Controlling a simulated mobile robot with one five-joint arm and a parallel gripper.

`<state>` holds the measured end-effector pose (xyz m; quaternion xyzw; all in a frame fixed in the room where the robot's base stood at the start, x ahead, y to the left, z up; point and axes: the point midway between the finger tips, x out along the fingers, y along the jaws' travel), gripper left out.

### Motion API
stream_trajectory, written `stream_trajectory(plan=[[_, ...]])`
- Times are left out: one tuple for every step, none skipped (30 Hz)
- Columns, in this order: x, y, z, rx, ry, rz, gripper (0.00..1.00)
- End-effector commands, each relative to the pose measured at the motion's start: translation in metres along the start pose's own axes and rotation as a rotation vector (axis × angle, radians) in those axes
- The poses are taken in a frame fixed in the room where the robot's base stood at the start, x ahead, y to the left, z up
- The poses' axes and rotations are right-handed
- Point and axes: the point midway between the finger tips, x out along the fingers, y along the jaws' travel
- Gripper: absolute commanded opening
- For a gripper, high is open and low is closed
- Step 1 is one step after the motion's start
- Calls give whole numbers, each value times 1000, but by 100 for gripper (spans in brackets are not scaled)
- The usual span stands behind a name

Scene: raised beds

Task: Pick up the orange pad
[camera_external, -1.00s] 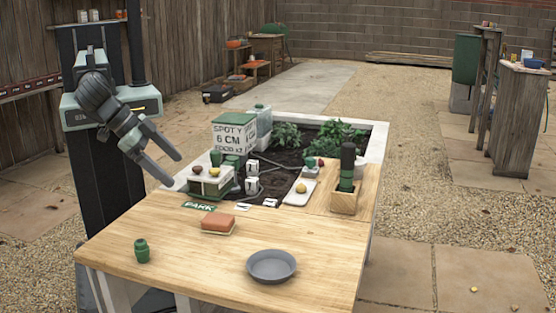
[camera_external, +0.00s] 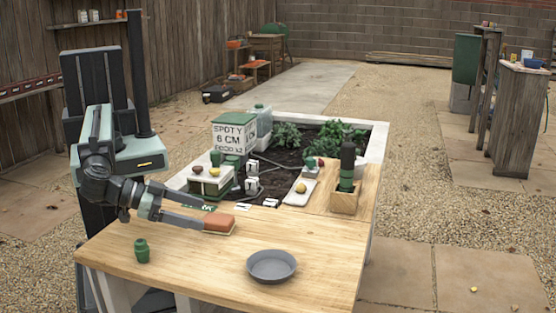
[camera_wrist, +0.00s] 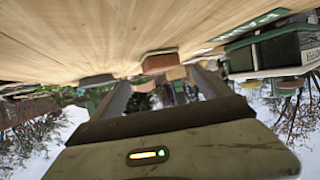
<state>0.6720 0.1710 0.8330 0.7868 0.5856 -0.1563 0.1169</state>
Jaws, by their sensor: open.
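The orange pad (camera_external: 219,222) lies on a pale base on the wooden tabletop (camera_external: 190,265). My gripper (camera_external: 209,217) is low over the table's left side, with its fingers spread and pointing right at the pad. The fingertips are at the pad, one on its far side and one on its near side; I cannot tell whether they touch it. In the wrist view, where the table appears upside down at the top, the pad (camera_wrist: 160,62) shows ahead, roughly between the open finger ends (camera_wrist: 162,84).
A dark green jar (camera_external: 141,250) stands in front of my arm, and a grey bowl (camera_external: 271,266) sits to the right.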

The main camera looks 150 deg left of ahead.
Motion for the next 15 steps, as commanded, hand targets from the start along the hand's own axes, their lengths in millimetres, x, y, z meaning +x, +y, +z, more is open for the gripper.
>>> stream_trajectory(plan=[[0,0,0,0,0,0,88],[2,0,0,0,0,0,88],[5,0,1,0,0,-1,88],[8,0,2,0,0,-1,88],[13,0,3,0,0,-2,88],[20,-1,4,0,0,-2,88],[25,0,5,0,-1,-2,88],[31,0,5,0,-1,-2,88],[39,-1,5,0,-1,-3,88],[44,0,5,0,-1,-2,88],[48,0,5,0,-1,-1,88],[51,0,4,0,-1,-1,88],[53,-1,3,0,-1,-1,88],[53,-1,2,0,-1,-1,88],[52,-1,2,1,-1,0,88]])
